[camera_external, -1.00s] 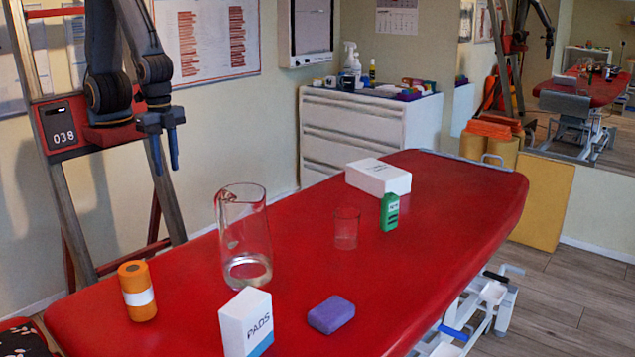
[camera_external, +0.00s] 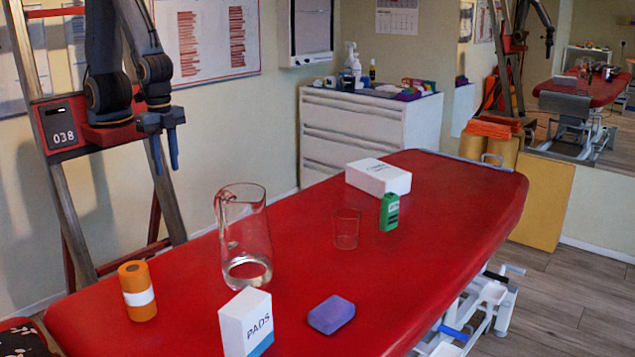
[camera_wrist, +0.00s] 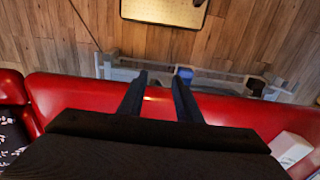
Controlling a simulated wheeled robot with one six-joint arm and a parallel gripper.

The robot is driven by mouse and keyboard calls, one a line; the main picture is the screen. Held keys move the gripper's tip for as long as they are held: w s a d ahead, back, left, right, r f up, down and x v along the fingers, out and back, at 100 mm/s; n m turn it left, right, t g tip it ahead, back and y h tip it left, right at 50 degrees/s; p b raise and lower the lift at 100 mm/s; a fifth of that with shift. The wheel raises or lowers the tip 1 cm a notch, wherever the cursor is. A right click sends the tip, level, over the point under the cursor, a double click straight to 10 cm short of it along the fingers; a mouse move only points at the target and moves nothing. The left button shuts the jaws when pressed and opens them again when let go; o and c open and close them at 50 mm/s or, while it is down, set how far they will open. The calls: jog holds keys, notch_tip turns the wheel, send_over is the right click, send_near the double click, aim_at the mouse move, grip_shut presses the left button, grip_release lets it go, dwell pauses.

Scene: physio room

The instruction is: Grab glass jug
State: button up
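The clear glass jug (camera_external: 245,237) stands upright on the red treatment table (camera_external: 450,225), left of the middle, its handle toward the left. My gripper (camera_external: 164,155) hangs above and beyond the table's far left edge, up and left of the jug and apart from it. In the wrist view my gripper (camera_wrist: 162,82) shows two blue fingers spread with a gap between them and nothing held. The jug is not visible in the wrist view. The red table edge (camera_wrist: 90,95) lies below the fingers there.
A clear tumbler (camera_external: 346,230), green bottle (camera_external: 389,212) and white box (camera_external: 378,177) stand right of the jug. An orange roll (camera_external: 137,291), PADS box (camera_external: 245,322) and purple block (camera_external: 331,314) are nearer the front. Bare table lies right of the purple block.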

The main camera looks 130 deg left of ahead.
jog(key=shift+o, duration=0.4)
jog(key=w+d+m+y+b, duration=0.25)
jog(key=w+m+y, duration=0.7)
jog(key=w, duration=0.75)
jog(key=w+d+r+m+t+y+b, duration=0.2)
jog(key=w+d+m+t+y, duration=0.2)
jog(key=w+d+m, duration=0.55)
jog(key=a+f+m+y+p, duration=0.1)
jog(key=a+f+m+y, duration=0.25)
jog(key=a+f, duration=0.2)
jog(key=p+x, duration=0.2)
jog(key=x, duration=0.4)
jog(key=shift+w+a+r+t, duration=0.3)
jog(key=shift+w+a+t, duration=0.05)
jog(key=shift+w+t, duration=0.05)
jog(key=shift+c, duration=0.4)
